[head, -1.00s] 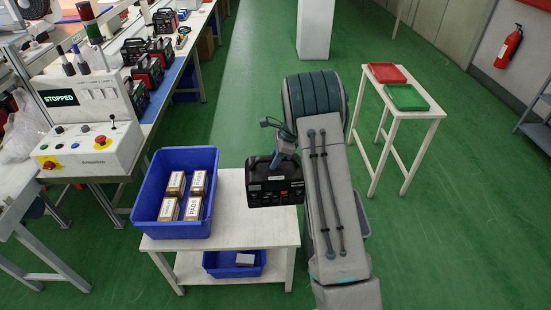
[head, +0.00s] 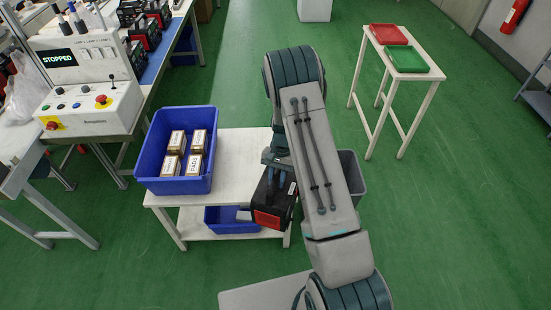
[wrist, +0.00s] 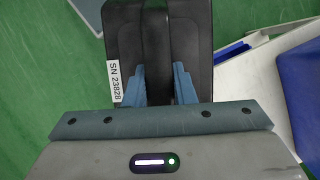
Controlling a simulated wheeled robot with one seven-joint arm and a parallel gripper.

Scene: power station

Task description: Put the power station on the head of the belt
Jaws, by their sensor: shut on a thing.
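The held power station (head: 274,203) is a black box with a red end panel. My gripper (wrist: 158,85) is shut on its dark top in the wrist view, where a white label reading SN 23828 shows beside the left finger. In the head view my gripper (head: 277,160) is partly hidden by my arm, and the power station hangs tilted at the right front edge of the white table. The belt (head: 166,62) is the blue strip at the upper left, with several black and red power stations (head: 138,55) on it. Which end is its head I cannot tell.
A blue bin (head: 150,180) with several boxes stands on the white table (head: 238,150). A control panel (head: 95,108) with a STOPPED display stands left. A grey bin (head: 352,175) is beside my arm. Red and green trays (head: 415,60) lie on a stand at right. Green floor is open between.

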